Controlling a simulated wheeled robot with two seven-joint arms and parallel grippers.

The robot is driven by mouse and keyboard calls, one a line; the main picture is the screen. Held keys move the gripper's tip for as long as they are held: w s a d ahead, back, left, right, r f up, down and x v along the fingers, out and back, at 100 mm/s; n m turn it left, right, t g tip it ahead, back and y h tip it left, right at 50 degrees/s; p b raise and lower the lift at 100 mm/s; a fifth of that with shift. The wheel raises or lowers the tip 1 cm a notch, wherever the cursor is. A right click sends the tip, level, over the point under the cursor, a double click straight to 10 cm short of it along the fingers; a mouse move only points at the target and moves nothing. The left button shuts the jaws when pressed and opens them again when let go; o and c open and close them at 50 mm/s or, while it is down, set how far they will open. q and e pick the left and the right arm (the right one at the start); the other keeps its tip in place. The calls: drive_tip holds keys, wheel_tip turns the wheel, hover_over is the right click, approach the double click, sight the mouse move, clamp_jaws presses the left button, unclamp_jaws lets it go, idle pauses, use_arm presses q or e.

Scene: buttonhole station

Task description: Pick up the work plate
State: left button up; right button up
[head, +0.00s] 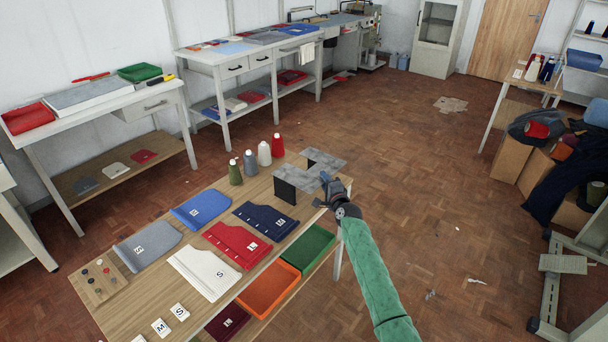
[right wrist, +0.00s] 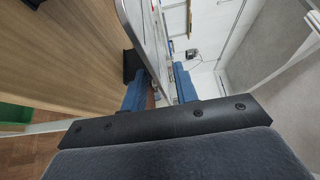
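The work plate (head: 296,178) is a flat, mottled grey plate with a notched outline at the far right end of the wooden table. It rests level on a black stand (head: 285,193), raised above the tabletop. My right gripper (head: 325,188) is at the plate's right edge. In the right wrist view the plate (right wrist: 145,35) runs edge-on between the two blue fingers of my right gripper (right wrist: 158,90). The fingers stand apart with a visible gap, one on each side of the plate. My left gripper does not show.
Thread cones (head: 264,153) stand behind the plate's left side. Folded coloured pieces, an orange tray (head: 268,290) and a green tray (head: 308,250) are on the table (head: 135,300). Floor right of the table is mostly clear.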

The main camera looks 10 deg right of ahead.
drive_tip(key=shift+w+a, duration=0.1)
drive_tip(key=shift+w, duration=1)
clamp_jaws()
idle(0.7)
